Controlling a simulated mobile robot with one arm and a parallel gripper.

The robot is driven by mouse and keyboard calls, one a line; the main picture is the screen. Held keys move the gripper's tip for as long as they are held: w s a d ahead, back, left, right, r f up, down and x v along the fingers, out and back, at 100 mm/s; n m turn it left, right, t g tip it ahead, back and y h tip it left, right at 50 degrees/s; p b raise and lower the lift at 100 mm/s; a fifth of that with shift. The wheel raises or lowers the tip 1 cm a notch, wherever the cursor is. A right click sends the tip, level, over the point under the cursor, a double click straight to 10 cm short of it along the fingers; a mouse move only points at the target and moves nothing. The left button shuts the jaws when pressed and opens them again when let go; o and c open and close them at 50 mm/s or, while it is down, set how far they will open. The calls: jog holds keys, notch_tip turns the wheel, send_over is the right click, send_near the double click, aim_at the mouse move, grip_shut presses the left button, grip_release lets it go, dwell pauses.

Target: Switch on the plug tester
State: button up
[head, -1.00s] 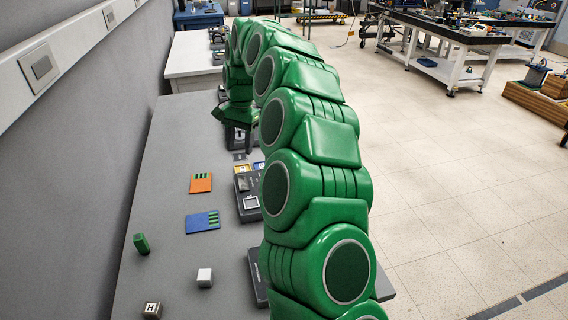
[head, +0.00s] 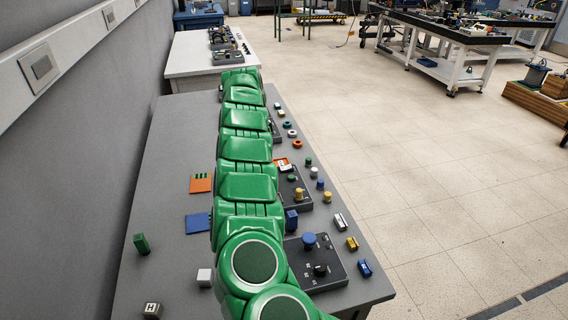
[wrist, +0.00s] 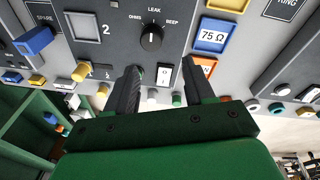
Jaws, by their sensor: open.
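In the wrist view my gripper (wrist: 160,70) is open and empty, its two dark fingers pointing at a dark grey panel (wrist: 182,28). The panel carries a black dial (wrist: 151,38) marked OHMS, LEAK and BEEP, and a square grey button (wrist: 83,26) beside a 2. A small white rocker switch (wrist: 164,75) shows between the fingertips, with a white label under it. I cannot tell whether the fingers touch the panel. I cannot read a plug tester name on it. In the head view my arm hides the gripper.
A blue 75 Ω card (wrist: 213,36) and an orange card (wrist: 203,68) sit right of the fingers. Panels marked SPARE (wrist: 40,12) and RING (wrist: 287,10) flank them. In the head view a dark panel with knobs (head: 335,274) and several small coloured pieces lie on the grey bench (head: 165,135).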

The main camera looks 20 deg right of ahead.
aim_at(287, 167)
jog(key=shift+w+d+f+m+t+h, duration=0.15)
jog(key=shift+d+f+m+h, duration=0.35)
jog(key=shift+d+f, duration=0.8)
jog(key=shift+w+d+f+m+t+h, duration=0.1)
jog(key=shift+w+d+f+m+h, duration=0.2)
jog(key=shift+d+f+m, duration=0.7)
jog(key=shift+w+d+f+m+t+h, duration=0.15)
jog(key=shift+d+f+h, duration=0.35)
jog(key=shift+d+f, duration=1.15)
jog(key=shift+c, duration=0.3)
